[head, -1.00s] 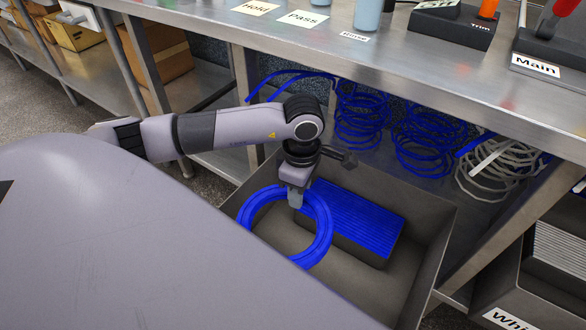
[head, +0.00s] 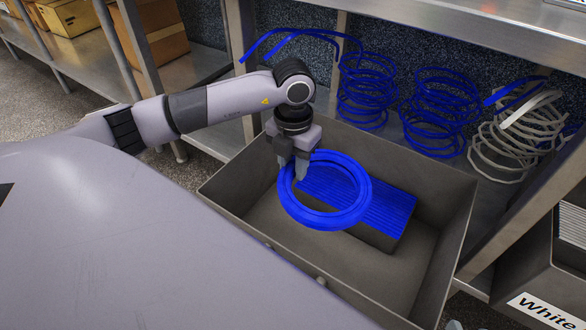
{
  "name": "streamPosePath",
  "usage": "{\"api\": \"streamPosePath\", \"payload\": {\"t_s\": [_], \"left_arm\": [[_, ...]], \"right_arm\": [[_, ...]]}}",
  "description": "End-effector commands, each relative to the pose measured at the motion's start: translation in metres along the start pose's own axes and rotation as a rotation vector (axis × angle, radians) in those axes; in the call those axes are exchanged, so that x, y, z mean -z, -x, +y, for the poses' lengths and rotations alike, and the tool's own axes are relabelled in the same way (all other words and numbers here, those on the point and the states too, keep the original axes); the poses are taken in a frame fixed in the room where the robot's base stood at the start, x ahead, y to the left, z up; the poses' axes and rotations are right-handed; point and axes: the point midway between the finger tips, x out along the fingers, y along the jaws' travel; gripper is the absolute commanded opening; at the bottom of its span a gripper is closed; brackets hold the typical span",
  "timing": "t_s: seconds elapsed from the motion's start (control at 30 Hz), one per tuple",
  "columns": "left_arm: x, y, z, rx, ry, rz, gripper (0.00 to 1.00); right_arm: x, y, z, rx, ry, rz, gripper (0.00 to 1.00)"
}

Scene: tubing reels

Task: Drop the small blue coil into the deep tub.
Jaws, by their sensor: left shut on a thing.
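The small blue coil (head: 325,221) is a bright blue ring in the head view. My left gripper (head: 294,170), pointing down, is shut on the ring's upper left part. The deep tub (head: 450,245) is a grey open box under the coil. The coil appears held above the tub's opening, but its exact height is hard to tell. A block of blue straight tubing (head: 385,208) lies in the tub, partly hidden behind the coil. My right gripper is not in view.
Several loose coils, blue (head: 438,110) and whitish (head: 508,140), stand on the shelf behind the tub. A steel bench (head: 480,35) overhangs them. A bin labelled White (head: 545,275) is at the right. The tub floor's right part looks bare.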

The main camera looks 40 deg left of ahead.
Motion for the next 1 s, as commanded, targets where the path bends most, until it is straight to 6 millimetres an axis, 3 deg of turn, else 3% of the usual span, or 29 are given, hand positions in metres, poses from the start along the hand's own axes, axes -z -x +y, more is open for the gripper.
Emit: {"api": "streamPosePath", "payload": {"t_s": [0.17, 0.6, 1.0], "left_arm": [[-0.001, -0.007, 0.001, 0.002, 0.052, -0.001, 0.00], [-0.001, -0.054, 0.001, 0.001, 0.053, -0.001, 0.00], [-0.001, -0.062, 0.001, 0.001, 0.052, -0.002, 0.00]], "right_arm": [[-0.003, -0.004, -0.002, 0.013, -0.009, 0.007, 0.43], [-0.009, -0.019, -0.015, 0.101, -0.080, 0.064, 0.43], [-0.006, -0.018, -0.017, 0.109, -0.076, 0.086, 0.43]]}}
